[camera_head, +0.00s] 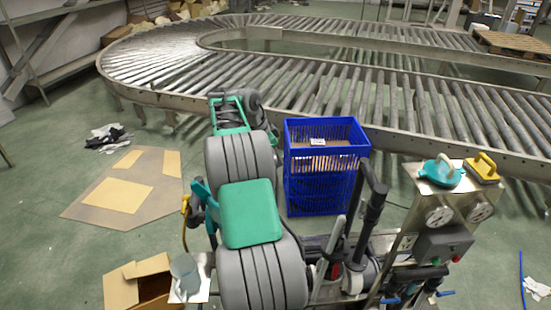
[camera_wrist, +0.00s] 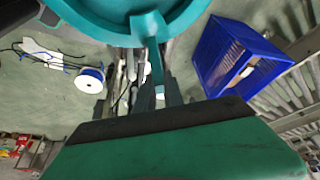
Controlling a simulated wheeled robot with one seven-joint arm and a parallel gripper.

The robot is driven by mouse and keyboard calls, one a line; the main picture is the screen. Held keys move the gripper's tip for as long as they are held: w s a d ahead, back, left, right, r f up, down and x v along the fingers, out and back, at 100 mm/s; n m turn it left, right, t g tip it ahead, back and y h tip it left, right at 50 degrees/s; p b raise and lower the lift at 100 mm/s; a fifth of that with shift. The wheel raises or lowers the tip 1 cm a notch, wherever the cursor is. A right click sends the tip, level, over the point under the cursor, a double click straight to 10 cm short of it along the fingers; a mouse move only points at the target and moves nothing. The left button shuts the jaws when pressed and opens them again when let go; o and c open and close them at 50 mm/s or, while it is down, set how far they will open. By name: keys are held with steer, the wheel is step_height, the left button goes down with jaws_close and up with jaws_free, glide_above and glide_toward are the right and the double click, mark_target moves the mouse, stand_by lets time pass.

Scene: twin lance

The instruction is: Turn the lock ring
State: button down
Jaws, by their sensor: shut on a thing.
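A large teal round part with a narrow teal tab, which looks like the lock ring (camera_wrist: 125,30), fills the top of the wrist view. Its tab runs down toward the middle. My gripper (camera_wrist: 152,90) is partly seen there as dark fingers close to the tab, and it is shut on the teal part; the exact contact is hard to see. In the head view my grey and green arm hides much of the work area, and I cannot make out the grip. A teal bracket-like part (camera_head: 200,192) shows beside the arm, partly hidden.
A blue crate (camera_head: 288,185) stands right of my arm. A metal stand (camera_head: 411,172) carries a teal disc with a handle (camera_head: 442,174) and a yellow handle (camera_head: 484,168). A roller conveyor (camera_head: 330,85) curves behind. Flat cardboard (camera_head: 80,210) and an open box (camera_head: 118,290) lie left.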

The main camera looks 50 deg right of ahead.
steer(key=shift+w, duration=0.1)
steer(key=w+n, duration=0.2)
steer(key=w+d+n+t, duration=0.1)
steer(key=w, duration=0.1)
steer(key=shift+d+n, duration=0.1)
steer(key=shift+n, duration=0.3)
steer(key=c, duration=1.4)
jaws_free()
steer(key=shift+c, duration=0.2)
steer(key=v, duration=0.8)
steer(key=shift+s, duration=0.15)
